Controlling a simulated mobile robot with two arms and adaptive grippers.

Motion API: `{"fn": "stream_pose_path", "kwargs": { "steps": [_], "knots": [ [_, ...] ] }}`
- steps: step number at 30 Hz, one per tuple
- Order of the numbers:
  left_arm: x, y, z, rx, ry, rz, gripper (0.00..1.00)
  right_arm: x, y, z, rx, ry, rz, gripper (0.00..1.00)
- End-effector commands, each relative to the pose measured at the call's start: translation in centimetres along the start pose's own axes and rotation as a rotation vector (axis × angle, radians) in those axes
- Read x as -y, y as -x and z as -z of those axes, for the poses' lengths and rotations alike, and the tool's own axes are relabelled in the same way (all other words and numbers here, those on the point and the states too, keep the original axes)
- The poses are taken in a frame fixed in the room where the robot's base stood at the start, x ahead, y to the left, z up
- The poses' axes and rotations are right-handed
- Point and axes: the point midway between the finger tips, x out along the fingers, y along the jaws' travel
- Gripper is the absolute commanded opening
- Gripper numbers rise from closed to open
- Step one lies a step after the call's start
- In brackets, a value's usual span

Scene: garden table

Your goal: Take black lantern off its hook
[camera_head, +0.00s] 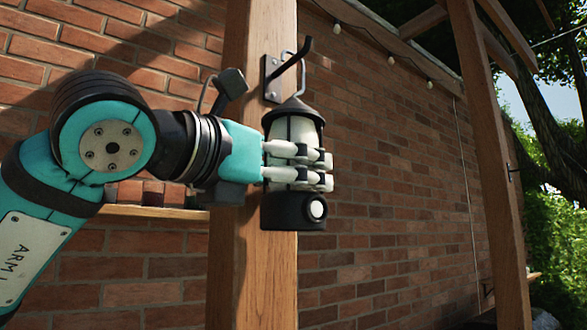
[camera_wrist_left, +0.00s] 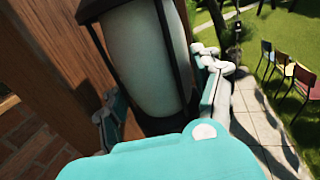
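The black lantern (camera_head: 293,131) hangs upright in front of the wooden post, with a pale glass body, a conical top and a dark base. Its wire handle (camera_head: 283,66) is at the black hook (camera_head: 302,55), and the two overlap. My left gripper (camera_head: 326,168) reaches in from the left, its fingers across the lantern's glass. In the left wrist view, the lantern (camera_wrist_left: 147,55) stands between the fingers of my left gripper (camera_wrist_left: 158,95), one on each side. Whether both fingers press on it is unclear. My right gripper is not in view.
The wooden post (camera_head: 245,285) stands close behind the lantern, before a brick wall (camera_head: 385,190). A wooden ledge (camera_head: 150,212) with several small blocks is behind my left arm. Another post (camera_head: 490,170) stands to the right. Several chairs (camera_wrist_left: 285,72) stand by a paved path (camera_wrist_left: 265,125).

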Motion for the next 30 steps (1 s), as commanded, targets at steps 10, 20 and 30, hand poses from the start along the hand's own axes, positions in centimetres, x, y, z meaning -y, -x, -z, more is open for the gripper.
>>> {"fn": "stream_pose_path", "kwargs": {
  "steps": [10,20,30],
  "knots": [
    [0.0,0.1,-0.2,0.004,0.001,-0.001,0.14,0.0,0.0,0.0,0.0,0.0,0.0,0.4],
    [0.1,0.1,-1.5,0.005,0.001,-0.001,0.14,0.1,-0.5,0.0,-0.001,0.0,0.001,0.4],
    [3.8,1.1,-3.3,0.006,-0.007,0.002,0.14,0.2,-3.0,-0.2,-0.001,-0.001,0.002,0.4]
  ]
}}
